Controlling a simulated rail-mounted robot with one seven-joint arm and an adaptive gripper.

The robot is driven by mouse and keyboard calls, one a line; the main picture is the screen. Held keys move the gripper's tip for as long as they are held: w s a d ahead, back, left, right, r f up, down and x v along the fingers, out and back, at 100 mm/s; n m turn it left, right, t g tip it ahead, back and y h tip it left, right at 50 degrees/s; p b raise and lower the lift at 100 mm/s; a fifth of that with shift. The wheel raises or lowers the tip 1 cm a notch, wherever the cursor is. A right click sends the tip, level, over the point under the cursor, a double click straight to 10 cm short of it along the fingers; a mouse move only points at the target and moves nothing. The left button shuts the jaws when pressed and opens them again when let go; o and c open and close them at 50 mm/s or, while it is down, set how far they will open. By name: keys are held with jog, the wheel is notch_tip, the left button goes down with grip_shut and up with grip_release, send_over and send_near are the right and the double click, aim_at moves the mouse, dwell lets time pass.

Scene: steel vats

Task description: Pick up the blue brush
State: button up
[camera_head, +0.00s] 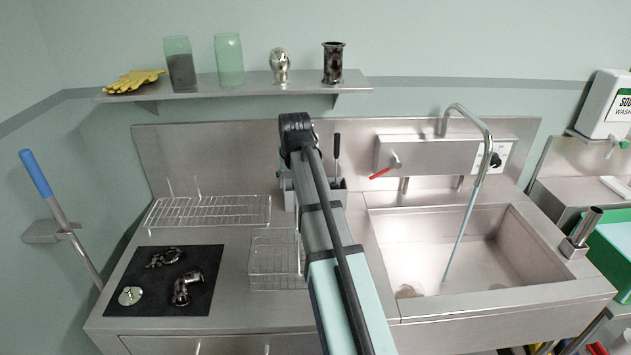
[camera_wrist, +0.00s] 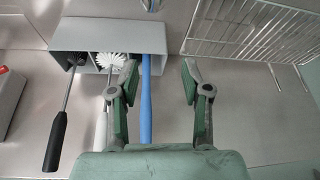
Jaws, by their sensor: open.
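The blue brush (camera_wrist: 146,105) shows in the wrist view as a straight blue handle running down from a grey holder box (camera_wrist: 75,37). My gripper (camera_wrist: 160,78) is open, with one green-padded finger on each side of the blue handle in the picture. The handle appears nearer the left finger. I cannot tell whether it lies at the depth of the fingertips, and no grip on it shows. The brush's head is hidden in the holder. In the head view my arm covers the blue brush and most of the holder.
A white-bristled brush (camera_wrist: 110,61) and a black-handled tool (camera_wrist: 55,140) share the holder, close to the left finger. A wire rack (camera_wrist: 255,38) stands to the right. In the head view, a sink (camera_head: 470,250) with running water is right, and a black mat (camera_head: 150,300) left.

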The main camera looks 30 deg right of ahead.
jog(key=w+d+p, duration=0.5)
jog(key=w+d, duration=0.1)
jog(key=w, duration=0.5)
jog(key=shift+w+d+f, duration=0.15)
jog(key=shift+d+f, duration=0.05)
grip_shut()
